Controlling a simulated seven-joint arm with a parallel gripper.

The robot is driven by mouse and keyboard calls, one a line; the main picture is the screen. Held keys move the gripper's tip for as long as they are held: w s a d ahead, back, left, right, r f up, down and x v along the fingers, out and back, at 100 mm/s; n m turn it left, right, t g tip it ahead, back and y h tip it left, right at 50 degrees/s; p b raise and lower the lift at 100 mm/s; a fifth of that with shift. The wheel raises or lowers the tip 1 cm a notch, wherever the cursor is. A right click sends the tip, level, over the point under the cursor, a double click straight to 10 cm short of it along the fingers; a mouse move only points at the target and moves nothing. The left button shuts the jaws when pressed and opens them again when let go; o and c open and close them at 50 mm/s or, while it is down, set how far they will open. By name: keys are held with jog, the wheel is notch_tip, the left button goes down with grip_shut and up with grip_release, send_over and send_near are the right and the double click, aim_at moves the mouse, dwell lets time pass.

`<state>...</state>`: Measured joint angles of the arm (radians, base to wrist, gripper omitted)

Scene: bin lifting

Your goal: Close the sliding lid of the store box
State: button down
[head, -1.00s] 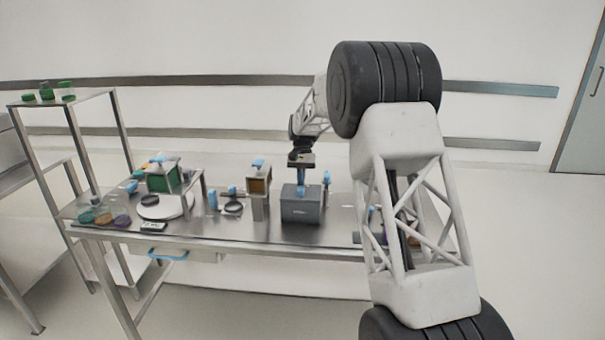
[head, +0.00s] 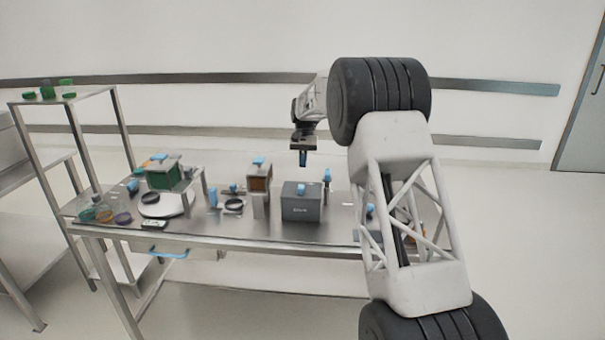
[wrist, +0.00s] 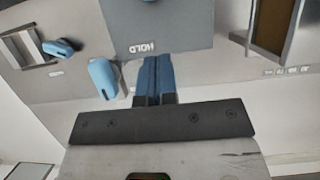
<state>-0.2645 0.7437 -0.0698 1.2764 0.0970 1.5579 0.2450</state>
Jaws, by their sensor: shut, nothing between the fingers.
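A brown-fronted box (head: 260,184) on a stand is left of the grey box. Further left are a green box (head: 163,177), a white round plate (head: 166,208) and several small dishes. A blue upright piece (head: 327,177) stands right of the grey box. The table (head: 240,228) has bare metal between them.

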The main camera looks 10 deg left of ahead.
jog(key=v, duration=0.6)
jog(key=shift+r, duration=0.1)
dwell(0.3)
jog(key=s+d+r+t, duration=0.1)
jog(key=s+d+r, duration=0.45)
jog(key=s, duration=0.55)
jog(key=s+d+r+t, duration=0.1)
jog(key=s+d+r, duration=0.3)
jog(key=s+d, duration=0.45)
jog(key=s+d+r+t, duration=0.1)
jog(key=s+d+r, duration=0.4)
jog(key=s, duration=0.8)
jog(key=s+d+f+t, duration=0.1)
jog(key=s+d+f, duration=0.2)
jog(key=s, duration=0.9)
jog(key=s+d+f+t, duration=0.1)
jog(key=s+d+f, duration=0.2)
jog(key=s, duration=1)
jog(key=s+d+f+t, duration=0.2)
jog(key=s+f, duration=0.4)
jog(key=s, duration=0.6)
jog(key=shift+s+d, duration=0.25)
jog(key=shift+d, duration=0.5)
jog(key=c, duration=1.8)
grip_release()
